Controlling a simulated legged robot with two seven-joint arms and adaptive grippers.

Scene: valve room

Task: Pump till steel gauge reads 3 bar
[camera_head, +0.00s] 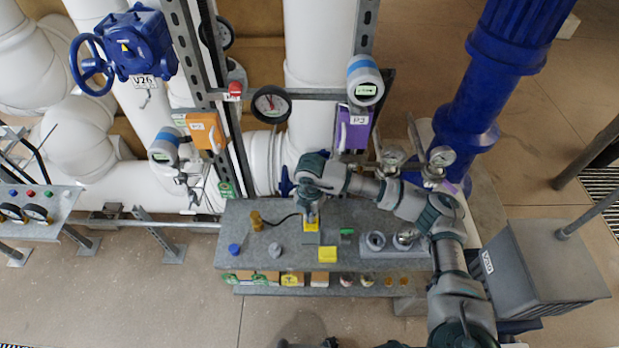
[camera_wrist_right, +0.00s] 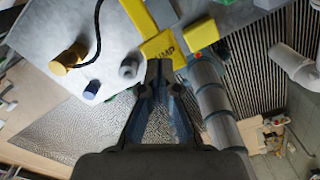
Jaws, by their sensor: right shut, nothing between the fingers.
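A yellow-and-grey block (camera_head: 311,238) stands on the bench, and a black hose runs to its side. A yellow label (camera_wrist_right: 165,47), partly hidden and reading "UMP", shows in the wrist view. My right gripper (camera_head: 311,216) points down at the yellow-and-grey block; I cannot tell whether they touch. In the wrist view the right gripper's fingers (camera_wrist_right: 160,66) are together with nothing between them. Two steel-rimmed gauges, one on the left (camera_head: 393,157) and one on the right (camera_head: 441,157), stand behind my right forearm; their readings are too small to tell. My left gripper is out of view.
The grey bench (camera_head: 232,222) carries a brass fitting (camera_head: 257,221), a blue cap (camera_head: 234,249) and a yellow piece (camera_head: 327,254). A grey box (camera_head: 535,265) stands to the right. Open floor lies front left.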

